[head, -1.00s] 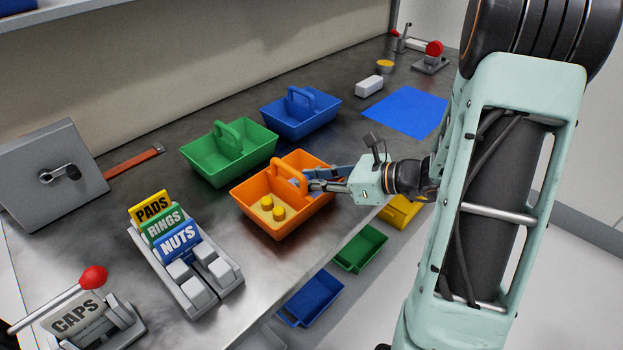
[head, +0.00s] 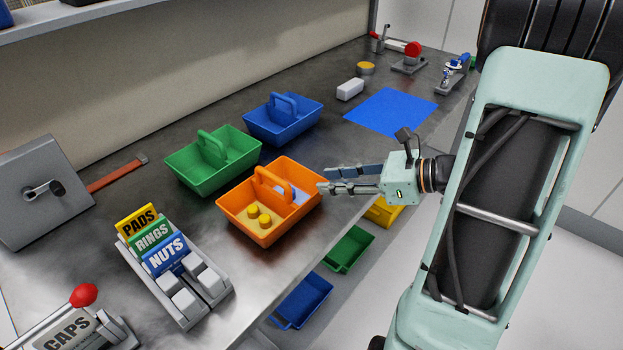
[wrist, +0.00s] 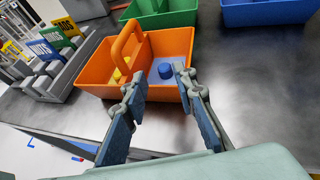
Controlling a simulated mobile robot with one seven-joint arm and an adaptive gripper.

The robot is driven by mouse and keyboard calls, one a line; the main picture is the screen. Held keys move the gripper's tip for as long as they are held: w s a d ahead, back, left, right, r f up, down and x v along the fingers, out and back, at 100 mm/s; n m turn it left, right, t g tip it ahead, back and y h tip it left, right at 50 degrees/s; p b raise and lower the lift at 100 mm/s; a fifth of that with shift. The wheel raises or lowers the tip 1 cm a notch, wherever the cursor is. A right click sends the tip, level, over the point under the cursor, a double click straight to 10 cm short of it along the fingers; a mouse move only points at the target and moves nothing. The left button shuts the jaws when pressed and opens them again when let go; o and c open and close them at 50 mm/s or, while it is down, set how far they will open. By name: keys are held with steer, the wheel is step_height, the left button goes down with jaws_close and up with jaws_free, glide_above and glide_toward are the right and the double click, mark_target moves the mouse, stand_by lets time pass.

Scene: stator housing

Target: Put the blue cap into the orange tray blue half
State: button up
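The orange tray (head: 262,232) stands on the bench and has a handle across its middle. It also shows in the wrist view (wrist: 100,76). My gripper (head: 322,180) is open and empty, just right of the tray in the head view. In the wrist view its fingers (wrist: 155,82) are spread apart, and the cap lies beyond them.
A green tray (head: 178,172) and a blue tray (head: 262,130) stand behind the orange one. A rack with PADS, RINGS and NUTS signs (head: 160,290) is at left. A blue mat (head: 390,111) lies farther back. Lower bins (head: 300,303) sit below the bench edge.

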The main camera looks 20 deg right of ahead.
steer(key=shift+v, duration=1.2)
